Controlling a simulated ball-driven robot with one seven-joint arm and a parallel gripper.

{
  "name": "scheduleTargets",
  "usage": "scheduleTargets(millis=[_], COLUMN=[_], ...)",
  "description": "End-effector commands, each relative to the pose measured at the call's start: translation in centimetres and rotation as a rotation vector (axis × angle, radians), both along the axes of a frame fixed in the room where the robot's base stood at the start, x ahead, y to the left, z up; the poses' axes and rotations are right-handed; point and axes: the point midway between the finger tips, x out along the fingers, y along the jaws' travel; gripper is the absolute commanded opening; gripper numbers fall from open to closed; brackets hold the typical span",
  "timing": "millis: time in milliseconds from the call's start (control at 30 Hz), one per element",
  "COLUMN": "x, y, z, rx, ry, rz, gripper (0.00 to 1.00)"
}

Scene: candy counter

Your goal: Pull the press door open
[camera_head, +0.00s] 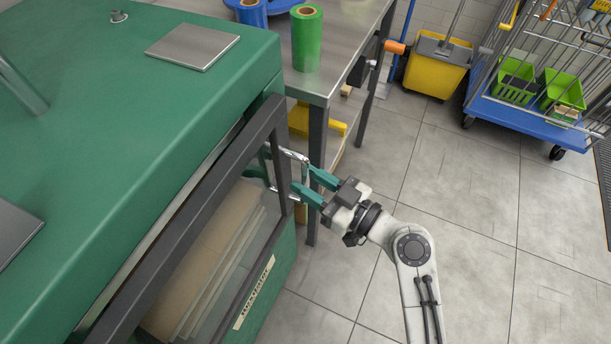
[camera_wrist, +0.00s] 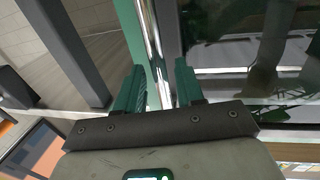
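The press (camera_head: 190,110) is a large green machine filling the left of the head view. Its door (camera_head: 196,215) has a dark grey frame with a clear pane; tan and pale layers show behind it. I cannot tell whether the door is fully closed. A chrome bar handle (camera_head: 291,154) is at the door's right end. My gripper (camera_head: 302,178) is at the handle with its teal fingers apart. In the wrist view the handle (camera_wrist: 151,35) runs between the two fingers of my gripper (camera_wrist: 160,66), with a gap visible beside it. The contact points are not clear.
A metal table (camera_head: 335,55) with a green roll (camera_head: 307,38) stands just behind the handle, its dark leg close to my gripper. A yellow mop bucket (camera_head: 436,68) and a blue cart (camera_head: 520,108) are farther back. The tiled floor (camera_head: 465,215) to the right is clear.

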Motion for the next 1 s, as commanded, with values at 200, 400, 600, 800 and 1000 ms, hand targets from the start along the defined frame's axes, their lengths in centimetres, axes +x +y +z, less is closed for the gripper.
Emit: scheduleTargets(millis=[200, 400, 600, 800, 1000], x=[0.6, 0.62, 0.61, 0.6, 0.59], y=[1.11, 1.13, 1.12, 1.11, 1.1], z=[0.0, -0.03, -0.02, -0.02, -0.02], rx=[0.0, -0.001, -0.001, -0.001, -0.001], ry=[0.0, 0.001, 0.001, 0.001, 0.001], rz=[0.001, 0.001, 0.001, 0.001, 0.001], gripper=[0.37, 0.37, 0.23, 0.04, 0.0])
